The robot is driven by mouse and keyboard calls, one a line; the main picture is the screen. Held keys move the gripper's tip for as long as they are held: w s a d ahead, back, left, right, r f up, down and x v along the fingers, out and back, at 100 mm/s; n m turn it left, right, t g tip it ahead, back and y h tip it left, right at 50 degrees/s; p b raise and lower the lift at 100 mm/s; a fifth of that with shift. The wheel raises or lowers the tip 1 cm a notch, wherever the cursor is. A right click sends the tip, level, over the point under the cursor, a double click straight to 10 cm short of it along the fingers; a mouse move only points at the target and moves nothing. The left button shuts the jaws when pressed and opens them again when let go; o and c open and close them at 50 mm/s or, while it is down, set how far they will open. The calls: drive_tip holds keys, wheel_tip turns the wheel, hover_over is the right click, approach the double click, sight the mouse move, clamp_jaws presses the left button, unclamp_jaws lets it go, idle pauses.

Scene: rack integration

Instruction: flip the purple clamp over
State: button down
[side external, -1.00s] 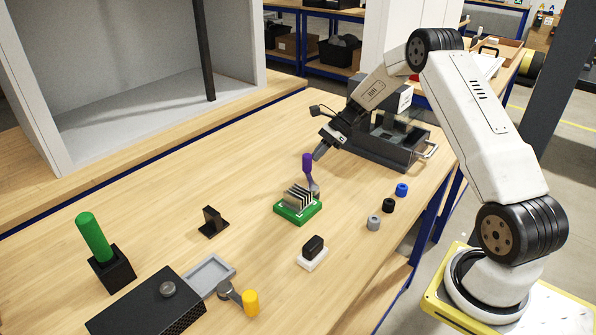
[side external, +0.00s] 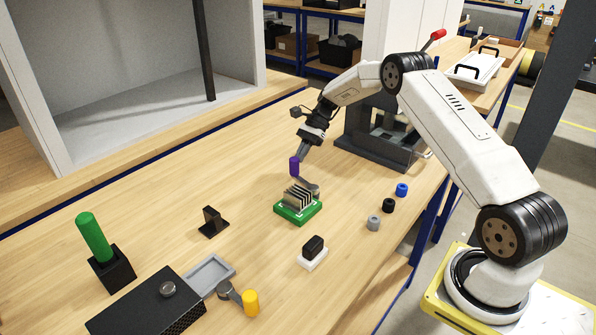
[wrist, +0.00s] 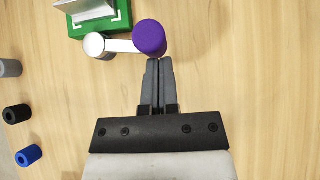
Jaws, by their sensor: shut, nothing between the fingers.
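The purple clamp (side external: 294,166) is a lever with a purple knob on a grey arm. Its pivot is at the back edge of the green base (side external: 298,214), and the lever leans up and to the left. In the wrist view the purple knob (wrist: 150,37) lies just ahead of the fingertips, with the lever arm running left to a round metal pivot. My gripper (side external: 301,158) is shut and empty, with its fingertips right against or very close to the knob. It also shows in the wrist view (wrist: 159,62). Contact is not certain.
A finned metal block (side external: 299,198) sits on the green base. Blue (side external: 402,190), black (side external: 389,205) and grey (side external: 374,223) cylinders stand to the right. A dark machine (side external: 380,135) stands behind.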

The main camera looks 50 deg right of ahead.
idle(0.4)
drive_tip(key=v, duration=0.7)
drive_tip(key=shift+d+r, duration=0.3)
drive_tip(key=shift+d, duration=0.05)
drive_tip(key=shift+a, duration=0.15)
drive_tip(key=s+a+n+h, duration=0.3)
drive_tip(key=a, duration=0.3)
drive_tip(key=s+a+n+h, duration=0.2)
drive_tip(key=s+a+n, duration=0.15)
drive_tip(key=a, duration=0.25)
drive_tip(key=s+a+n+t+h, duration=0.1)
drive_tip(key=s+a+n+h, duration=0.1)
drive_tip(key=s+a+n, duration=0.3)
drive_tip(key=s+a+n+t+h, duration=0.1)
drive_tip(key=s+a+n, duration=0.3)
drive_tip(key=s, duration=0.8)
drive_tip(key=n+h, duration=0.1)
drive_tip(key=n, duration=0.1)
drive_tip(key=shift+s+a+f+n, duration=0.2)
drive_tip(key=shift+s+a+n, duration=0.05)
drive_tip(key=shift+a+n, duration=0.1)
